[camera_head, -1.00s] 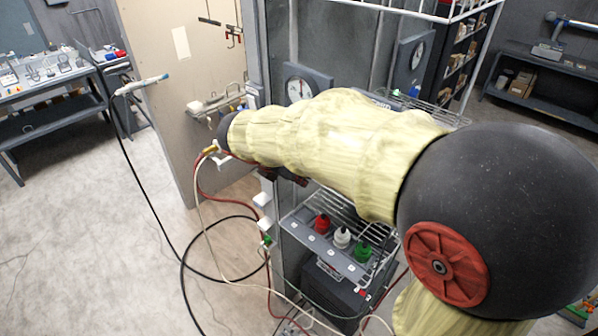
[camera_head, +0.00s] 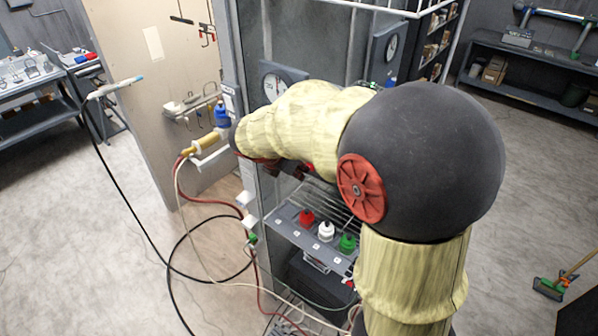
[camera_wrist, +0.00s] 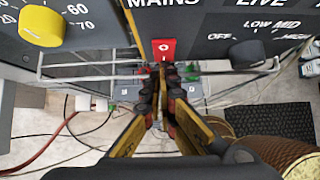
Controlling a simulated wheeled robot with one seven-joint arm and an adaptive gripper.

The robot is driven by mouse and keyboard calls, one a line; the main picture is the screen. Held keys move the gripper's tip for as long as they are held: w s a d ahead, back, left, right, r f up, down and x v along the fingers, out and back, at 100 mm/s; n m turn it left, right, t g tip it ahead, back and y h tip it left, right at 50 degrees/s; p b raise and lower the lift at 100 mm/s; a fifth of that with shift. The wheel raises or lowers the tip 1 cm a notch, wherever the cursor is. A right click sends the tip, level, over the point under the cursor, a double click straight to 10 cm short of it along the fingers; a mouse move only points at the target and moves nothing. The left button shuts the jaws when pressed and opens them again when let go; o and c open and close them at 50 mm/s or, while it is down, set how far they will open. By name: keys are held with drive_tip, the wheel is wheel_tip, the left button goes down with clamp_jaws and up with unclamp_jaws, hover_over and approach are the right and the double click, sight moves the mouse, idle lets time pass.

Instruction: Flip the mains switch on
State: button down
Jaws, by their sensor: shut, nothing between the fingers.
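The mains switch (camera_wrist: 164,48) is a small red plate with a pale mark, under the word MAINS at the top middle of the wrist view. It sits at the lower edge of a dark panel (camera_wrist: 200,22). My gripper (camera_wrist: 162,72) is shut and empty, its fingertips together just below the switch in the picture. I cannot tell whether they touch it. In the head view, my arm hides the switch, and only dark parts of my gripper (camera_head: 287,169) show below the arm.
A yellow knob (camera_wrist: 42,25) is left of the switch, and a black OFF-LOW-MID-HIGH knob (camera_wrist: 254,54) is right. A wire shelf (camera_head: 300,233) with red, white and green bottles stands below my arm. Hoses and cables (camera_head: 180,200) hang at left. Open floor lies right.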

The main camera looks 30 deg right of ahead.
drive_tip(key=shift+w+d+f, duration=0.15)
drive_tip(key=shift+d+f, duration=0.05)
drive_tip(key=shift+d, duration=0.15)
drive_tip(key=shift+r, duration=0.15)
drive_tip(key=shift+r+p, duration=0.7)
drive_tip(key=shift+p, duration=0.25)
drive_tip(key=shift+a, duration=0.1)
